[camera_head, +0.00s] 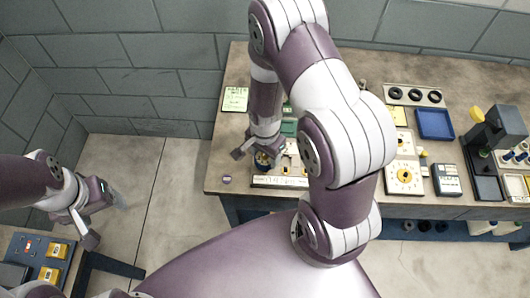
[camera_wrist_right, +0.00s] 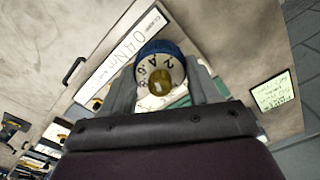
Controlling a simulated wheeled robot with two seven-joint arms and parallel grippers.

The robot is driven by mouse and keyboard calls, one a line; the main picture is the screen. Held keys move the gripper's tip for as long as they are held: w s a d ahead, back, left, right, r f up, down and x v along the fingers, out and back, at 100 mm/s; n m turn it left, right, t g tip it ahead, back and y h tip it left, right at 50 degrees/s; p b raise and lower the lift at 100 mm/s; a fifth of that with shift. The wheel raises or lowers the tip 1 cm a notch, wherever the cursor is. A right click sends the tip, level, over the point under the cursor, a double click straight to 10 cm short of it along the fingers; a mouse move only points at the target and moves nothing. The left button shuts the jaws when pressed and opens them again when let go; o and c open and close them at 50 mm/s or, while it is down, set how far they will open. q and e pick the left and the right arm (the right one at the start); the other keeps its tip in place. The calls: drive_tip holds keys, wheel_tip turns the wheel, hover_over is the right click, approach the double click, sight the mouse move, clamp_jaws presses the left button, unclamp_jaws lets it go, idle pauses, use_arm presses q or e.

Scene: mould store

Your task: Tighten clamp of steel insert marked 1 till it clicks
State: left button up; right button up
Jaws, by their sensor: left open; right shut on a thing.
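My right gripper (camera_head: 256,154) is over the left part of the bench and points down. In the right wrist view it is shut on a round knob-like tool (camera_wrist_right: 160,75) with a blue rim, a numbered pale face and a brass centre. The tool's lower end is hidden below its head. A white strip (camera_wrist_right: 118,58), reading about "04 Nm", lies beside it on the bench. I cannot make out the steel insert marked 1 or its clamp; my right arm and gripper cover that area. My left gripper (camera_head: 103,213) is open and empty, off the bench at the left.
A low unit with yellow blocks (camera_head: 48,262) stands at lower left. Floor between is clear.

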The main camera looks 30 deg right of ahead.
drive_tip(key=shift+m+p, duration=0.35)
drive_tip(key=shift+m, duration=1.65)
drive_tip(key=shift+m+p, duration=0.3)
drive_tip(key=shift+m, duration=0.3)
drive_tip(key=shift+f+m, duration=0.1)
drive_tip(key=shift+m, duration=0.3)
